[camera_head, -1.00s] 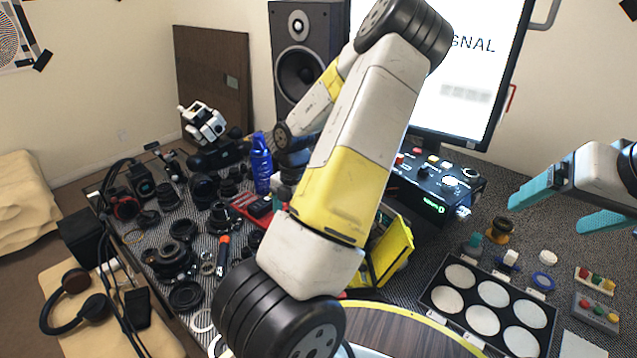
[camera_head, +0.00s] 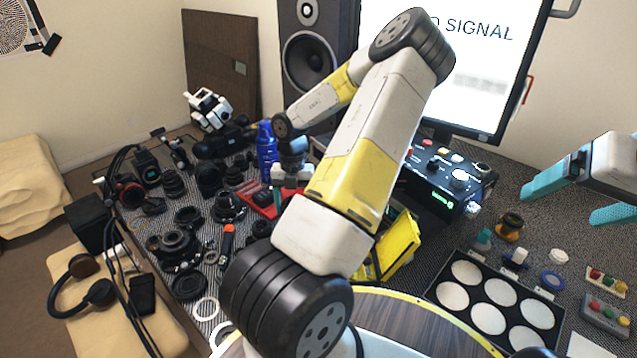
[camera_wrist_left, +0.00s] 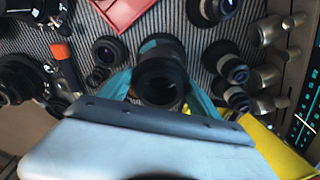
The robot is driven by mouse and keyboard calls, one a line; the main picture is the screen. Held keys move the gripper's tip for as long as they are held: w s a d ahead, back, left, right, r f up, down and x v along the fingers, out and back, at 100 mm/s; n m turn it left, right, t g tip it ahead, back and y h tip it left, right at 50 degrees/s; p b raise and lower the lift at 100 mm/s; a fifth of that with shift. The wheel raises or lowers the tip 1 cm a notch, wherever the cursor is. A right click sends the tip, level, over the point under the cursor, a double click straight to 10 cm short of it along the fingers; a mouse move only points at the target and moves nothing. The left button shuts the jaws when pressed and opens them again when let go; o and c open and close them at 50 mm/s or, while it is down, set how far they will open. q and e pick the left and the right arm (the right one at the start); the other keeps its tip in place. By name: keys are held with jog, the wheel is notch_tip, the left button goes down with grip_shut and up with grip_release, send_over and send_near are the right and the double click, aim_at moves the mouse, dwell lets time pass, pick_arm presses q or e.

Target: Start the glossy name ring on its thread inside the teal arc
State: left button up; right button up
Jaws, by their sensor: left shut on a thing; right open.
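My left gripper (camera_wrist_left: 160,95) has its teal fingers shut around the sides of a dark round part (camera_wrist_left: 160,78), seen from above in the left wrist view. A teal patch (camera_wrist_left: 149,45) shows at the upper edge of this part. I cannot tell the glossy name ring apart from the barrel there, nor whether any thread is engaged. In the head view my left arm reaches over the bench and its fingers are too small and hidden to read. My right gripper (camera_head: 562,203) is open and empty at the right, above the mat.
Several dark lens parts surround the held part, including one to its right (camera_wrist_left: 230,68) and one to its left (camera_wrist_left: 107,50). A red tray (camera_head: 262,202), blue bottle (camera_head: 266,152) and yellow bin (camera_head: 400,245) are close by. A black disc case (camera_head: 455,318) lies at right.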

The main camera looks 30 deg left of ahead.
pick_arm(q)
jog(key=shift+f, duration=1)
jog(key=shift+f, duration=0.45)
dwell(1.6)
jog(key=o, duration=1.4)
jog(key=shift+o, duration=0.2)
